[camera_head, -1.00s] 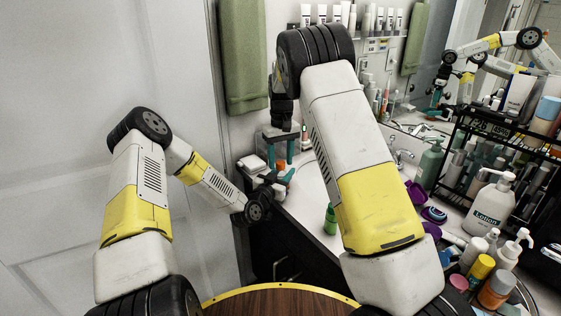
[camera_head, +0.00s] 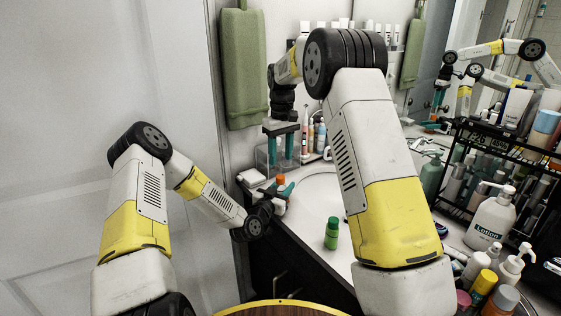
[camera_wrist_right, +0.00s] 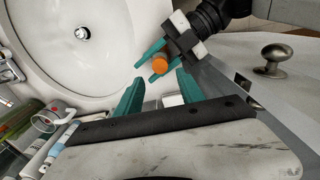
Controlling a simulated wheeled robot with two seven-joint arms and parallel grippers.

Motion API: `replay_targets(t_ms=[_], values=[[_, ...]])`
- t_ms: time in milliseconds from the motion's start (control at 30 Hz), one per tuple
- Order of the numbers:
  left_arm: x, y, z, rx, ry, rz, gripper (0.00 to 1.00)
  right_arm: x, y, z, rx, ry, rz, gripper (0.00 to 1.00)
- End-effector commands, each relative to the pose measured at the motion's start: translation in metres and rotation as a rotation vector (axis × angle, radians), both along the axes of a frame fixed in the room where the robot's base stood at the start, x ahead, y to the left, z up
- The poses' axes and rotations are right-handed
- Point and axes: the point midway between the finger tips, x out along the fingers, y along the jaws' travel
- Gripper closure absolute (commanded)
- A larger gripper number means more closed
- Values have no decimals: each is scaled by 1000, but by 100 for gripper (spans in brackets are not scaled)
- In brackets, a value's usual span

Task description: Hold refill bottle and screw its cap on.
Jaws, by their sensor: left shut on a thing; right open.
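My left gripper (camera_head: 283,192) is shut on a small bottle with an orange top (camera_head: 281,180) at the counter's left edge. In the right wrist view, the round orange top (camera_wrist_right: 160,64) sits between the left gripper's teal fingers (camera_wrist_right: 147,72). The bottle's body is mostly hidden, and I cannot tell if the orange part is a separate cap. My right gripper (camera_head: 281,160) points down above and slightly behind the left one. It is open, and its fingers (camera_wrist_right: 158,88) are apart with nothing visibly clasped. The orange top shows just beyond the gap between them.
A green bottle (camera_head: 332,233) stands on the counter in front of the sink (camera_head: 318,195). A clear box (camera_head: 265,160) and upright tubes stand behind the grippers. A lotion bottle (camera_head: 490,218), several other bottles and a black rack (camera_head: 485,140) crowd the right side.

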Motion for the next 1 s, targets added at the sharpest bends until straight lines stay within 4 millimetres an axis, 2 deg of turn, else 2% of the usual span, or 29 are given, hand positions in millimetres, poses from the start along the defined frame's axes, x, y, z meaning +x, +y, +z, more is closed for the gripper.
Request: replay_targets(t_ms=[300, 433, 800, 1000], values=[[0, 0, -1, 0, 1, 0, 100, 0, 0, 1, -1, 0, 8, 55], [0, 0, 0, 0, 1, 0, 100, 0, 0, -6, -3, 2, 8, 55], [0, 0, 0, 0, 1, 0, 100, 0, 1, -60, -3, 2, 8, 55], [0, 0, 0, 0, 1, 0, 100, 1, 1, -77, -2, 1, 8, 55]])
